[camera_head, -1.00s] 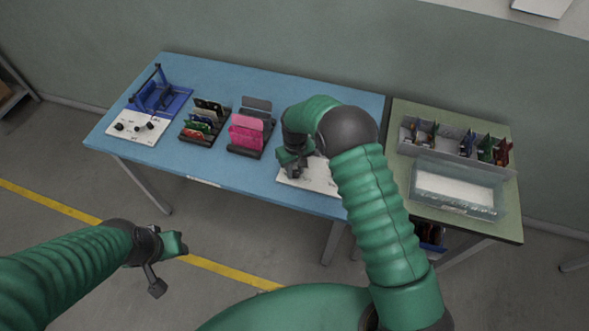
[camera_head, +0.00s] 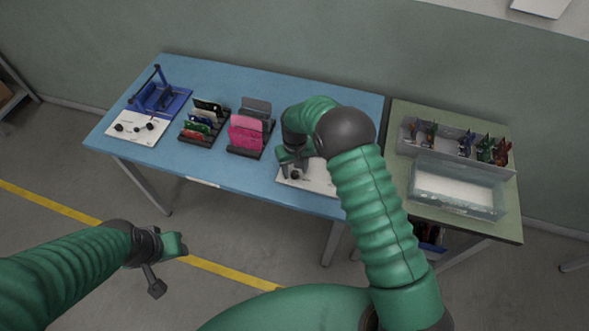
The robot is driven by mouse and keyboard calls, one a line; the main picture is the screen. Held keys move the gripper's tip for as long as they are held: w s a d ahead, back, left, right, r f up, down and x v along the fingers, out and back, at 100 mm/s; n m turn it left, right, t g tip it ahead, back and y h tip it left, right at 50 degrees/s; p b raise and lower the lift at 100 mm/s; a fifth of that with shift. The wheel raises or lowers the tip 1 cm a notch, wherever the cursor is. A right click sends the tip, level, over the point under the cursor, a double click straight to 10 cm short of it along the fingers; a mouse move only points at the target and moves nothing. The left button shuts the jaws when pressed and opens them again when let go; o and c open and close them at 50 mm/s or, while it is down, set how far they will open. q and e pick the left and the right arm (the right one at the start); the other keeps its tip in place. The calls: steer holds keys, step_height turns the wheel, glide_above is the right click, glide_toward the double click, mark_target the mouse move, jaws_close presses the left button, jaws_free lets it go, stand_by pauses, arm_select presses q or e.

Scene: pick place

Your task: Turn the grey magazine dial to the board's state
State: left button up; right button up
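A white panel (camera_head: 320,180) lies at the front right of the blue table, partly hidden by my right arm. A small dark knob (camera_head: 294,174) shows on its left part; I cannot tell if it is the grey magazine dial. My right gripper (camera_head: 293,164) is low over this panel, right at the knob. Its fingertips are too small and dark to tell if they touch or grip it. My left gripper (camera_head: 168,270) is open and empty, in front of the table over the floor. A second white panel (camera_head: 148,137) with several dark knobs lies at the table's left end.
A blue fixture (camera_head: 160,99) stands behind the left panel. Racks hold several coloured boards (camera_head: 198,122) and pink boards (camera_head: 245,132). On the green table (camera_head: 400,193) are a grey divided bin (camera_head: 437,148) with boards and a clear tray (camera_head: 455,207).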

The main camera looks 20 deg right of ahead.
mark_target(295, 173)
step_height(295, 173, up, 17)
steer(key=shift+f+b, duration=0.15)
steer(key=shift+b, duration=0.15)
stand_by(0.6)
steer(key=s+d+f+t, duration=0.1)
steer(key=s+d+t, duration=0.1)
steer(key=s, duration=2)
steer(key=shift+s+d+f+m+t, duration=0.15)
steer(key=shift+s+d+m+t, duration=0.15)
steer(key=shift+s+d+m, duration=0.15)
